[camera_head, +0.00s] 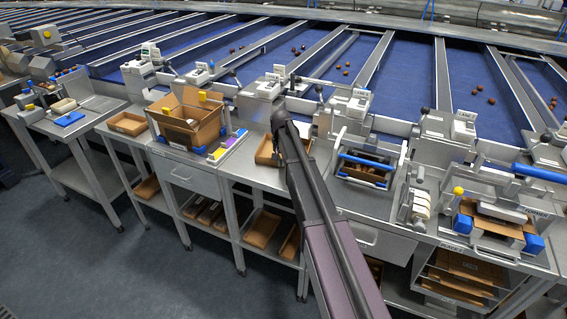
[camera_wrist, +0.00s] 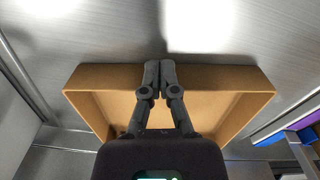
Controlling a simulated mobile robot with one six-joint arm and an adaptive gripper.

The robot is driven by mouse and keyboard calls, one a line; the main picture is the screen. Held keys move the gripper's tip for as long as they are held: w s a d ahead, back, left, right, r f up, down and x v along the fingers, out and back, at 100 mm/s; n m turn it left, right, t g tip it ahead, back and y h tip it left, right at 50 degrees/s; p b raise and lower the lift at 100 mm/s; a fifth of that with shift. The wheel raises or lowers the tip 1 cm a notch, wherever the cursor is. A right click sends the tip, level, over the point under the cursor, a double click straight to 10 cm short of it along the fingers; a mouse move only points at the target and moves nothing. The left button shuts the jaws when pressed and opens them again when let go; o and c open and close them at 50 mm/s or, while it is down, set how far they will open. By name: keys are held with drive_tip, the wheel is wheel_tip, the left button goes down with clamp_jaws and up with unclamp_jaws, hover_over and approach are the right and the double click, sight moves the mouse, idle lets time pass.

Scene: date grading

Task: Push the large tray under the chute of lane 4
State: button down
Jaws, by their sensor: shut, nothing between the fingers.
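A brown cardboard tray (camera_head: 263,155) sits on the steel bench in the middle of the head view, partly hidden behind my arm. In the wrist view, the open, empty tray (camera_wrist: 225,78) spans most of the picture. My gripper (camera_wrist: 160,70) is shut and empty. Its fingertips are side by side at the middle of the tray wall that lies uppermost in the wrist view. I cannot tell whether they touch that wall. In the head view my arm hides the fingertips. The lane numbers and the tray's exact place under a chute cannot be made out.
A smaller tray (camera_head: 128,123) lies farther left. Right is a blue-handled frame (camera_head: 367,165). Lane chutes and scale-like units (camera_head: 268,87) line the back.

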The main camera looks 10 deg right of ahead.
sight(280, 175)
drive_tip(key=shift+s, duration=0.15)
drive_tip(key=shift+s+a, duration=0.25)
drive_tip(key=shift+s, duration=0.35)
drive_tip(key=shift+s+a, duration=0.15)
drive_tip(key=shift+s, duration=0.35)
drive_tip(key=shift+s+a, duration=0.15)
drive_tip(key=shift+s, duration=0.35)
drive_tip(key=shift+s+a+r+p, duration=0.1)
drive_tip(key=shift+r+p, duration=0.3)
drive_tip(key=shift+r, duration=0.05)
drive_tip(key=shift+s+a+r+p, duration=0.1)
drive_tip(key=shift+r+p, duration=0.25)
drive_tip(key=shift+r, duration=0.05)
drive_tip(key=shift+w+r+p, duration=0.15)
drive_tip(key=shift+r+p, duration=0.05)
drive_tip(key=shift+p, duration=0.1)
wheel_tip(280, 175, up, 8)
drive_tip(key=p, duration=0.7)
drive_tip(key=shift+p, duration=0.4)
drive_tip(key=s+n, duration=0.4)
drive_tip(key=s, duration=2.7)
drive_tip(key=shift+d, duration=0.45)
